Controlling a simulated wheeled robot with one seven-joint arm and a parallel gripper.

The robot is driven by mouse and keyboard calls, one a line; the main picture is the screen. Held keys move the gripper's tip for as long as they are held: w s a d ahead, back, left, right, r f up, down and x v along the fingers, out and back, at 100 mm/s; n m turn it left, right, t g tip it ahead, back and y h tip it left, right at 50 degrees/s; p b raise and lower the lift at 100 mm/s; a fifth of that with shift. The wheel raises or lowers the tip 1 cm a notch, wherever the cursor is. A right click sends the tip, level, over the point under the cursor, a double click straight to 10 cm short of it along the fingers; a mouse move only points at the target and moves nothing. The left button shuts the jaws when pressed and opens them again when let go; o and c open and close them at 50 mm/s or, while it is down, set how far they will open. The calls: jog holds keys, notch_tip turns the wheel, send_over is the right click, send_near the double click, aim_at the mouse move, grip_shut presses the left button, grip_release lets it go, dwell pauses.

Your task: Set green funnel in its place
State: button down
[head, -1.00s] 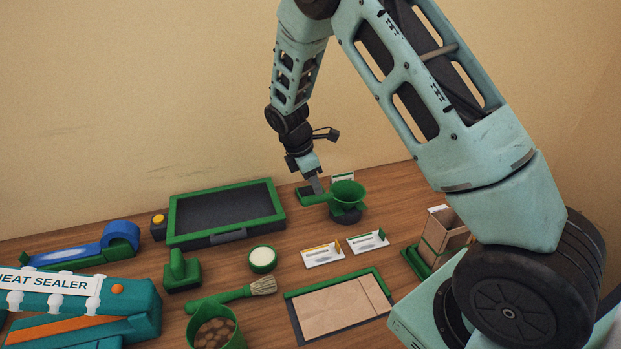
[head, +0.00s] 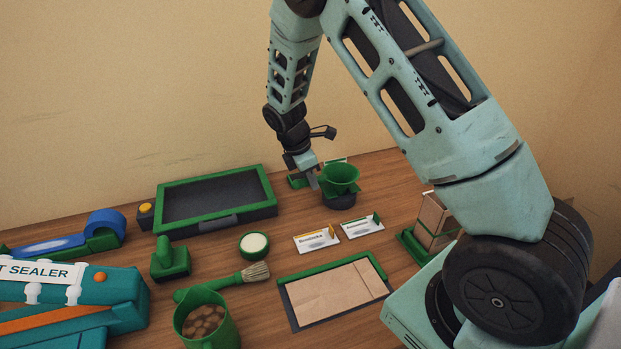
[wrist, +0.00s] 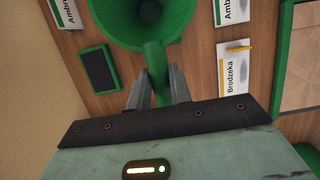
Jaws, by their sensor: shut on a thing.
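The green funnel (head: 340,174) is at the back of the table, upright, with its wide mouth up. It shows at the top of the wrist view (wrist: 140,22), with its handle pointing toward me. My gripper (head: 316,182) is shut on that handle, one finger on each side, as the wrist view shows (wrist: 158,88). A dark round cup (head: 341,201) is directly under the funnel. I cannot tell whether the funnel rests in it or hovers just above. A small green-edged dark pad (wrist: 100,69) lies bare beside the funnel; the gripper partly hides it in the head view.
Two label cards (head: 317,241) stand in front of the funnel. A green-framed tray (head: 264,185) is to its left. A brown bag in a green stand (head: 432,220) is at right. A paper-covered mat (head: 335,291), brush (head: 256,271) and green jug (head: 207,318) are nearer.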

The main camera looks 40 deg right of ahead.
jog(key=shift+r+p, duration=2.55)
jog(key=shift+r, duration=0.65)
notch_tip(320, 180, up, 9)
jog(key=p, duration=0.7)
jog(key=shift+r, duration=0.15)
